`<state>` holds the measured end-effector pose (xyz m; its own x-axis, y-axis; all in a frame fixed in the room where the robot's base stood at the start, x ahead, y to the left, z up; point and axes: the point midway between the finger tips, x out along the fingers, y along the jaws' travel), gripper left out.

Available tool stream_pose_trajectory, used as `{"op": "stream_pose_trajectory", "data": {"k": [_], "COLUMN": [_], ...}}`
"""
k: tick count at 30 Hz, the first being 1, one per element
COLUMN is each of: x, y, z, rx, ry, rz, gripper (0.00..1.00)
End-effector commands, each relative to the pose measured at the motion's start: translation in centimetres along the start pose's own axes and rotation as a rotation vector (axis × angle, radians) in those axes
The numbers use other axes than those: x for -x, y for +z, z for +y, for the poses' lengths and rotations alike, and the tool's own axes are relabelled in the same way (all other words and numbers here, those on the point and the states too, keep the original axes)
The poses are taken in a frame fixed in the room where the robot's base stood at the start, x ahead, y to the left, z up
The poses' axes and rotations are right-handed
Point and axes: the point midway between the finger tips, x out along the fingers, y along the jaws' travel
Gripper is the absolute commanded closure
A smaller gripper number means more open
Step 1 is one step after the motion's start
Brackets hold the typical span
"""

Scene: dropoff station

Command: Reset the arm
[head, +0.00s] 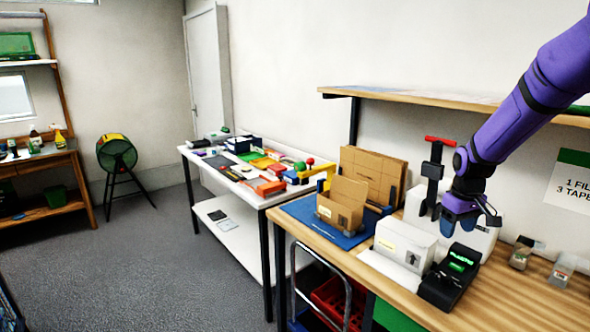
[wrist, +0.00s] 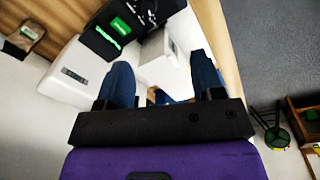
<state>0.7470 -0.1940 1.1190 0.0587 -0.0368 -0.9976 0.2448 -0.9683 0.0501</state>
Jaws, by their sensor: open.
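My purple arm reaches in from the upper right in the head view. My gripper (head: 458,221) points down above the wooden bench, over the black device with a green display (head: 450,278) and the white boxes. In the wrist view my gripper (wrist: 163,80) shows two blue fingers spread apart with nothing held between them. The black device (wrist: 113,32) also shows beyond the fingers there. Whether the fingers touch anything below cannot be told.
An open cardboard box (head: 341,204) sits on a blue mat (head: 298,210). A white box (head: 404,245) stands left of the device, and a red-handled tool (head: 434,165) stands behind. A shelf (head: 420,97) overhangs the bench. A cluttered white table (head: 235,178) is further left; grey floor is open.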

Motion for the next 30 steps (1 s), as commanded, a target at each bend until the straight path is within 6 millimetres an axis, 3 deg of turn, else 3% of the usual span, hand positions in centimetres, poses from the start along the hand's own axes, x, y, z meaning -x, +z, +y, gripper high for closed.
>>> {"op": "stream_pose_trajectory", "data": {"k": [1, 6, 15, 21, 30], "x": [2.1, 7.4, 14.9, 18.5, 21.5], "y": [0.6, 2.9, 8.4, 12.8, 20.1], "z": [-0.9, -3.6, -8.5, -11.7, -15.8], "rx": [-0.007, -0.039, -0.1, -0.142, -0.203], "ry": [0.013, 0.043, 0.073, 0.077, 0.057], "rz": [0.016, 0.06, 0.149, 0.215, 0.315], "gripper": [0.39, 0.39, 0.39, 0.39, 0.39]}}
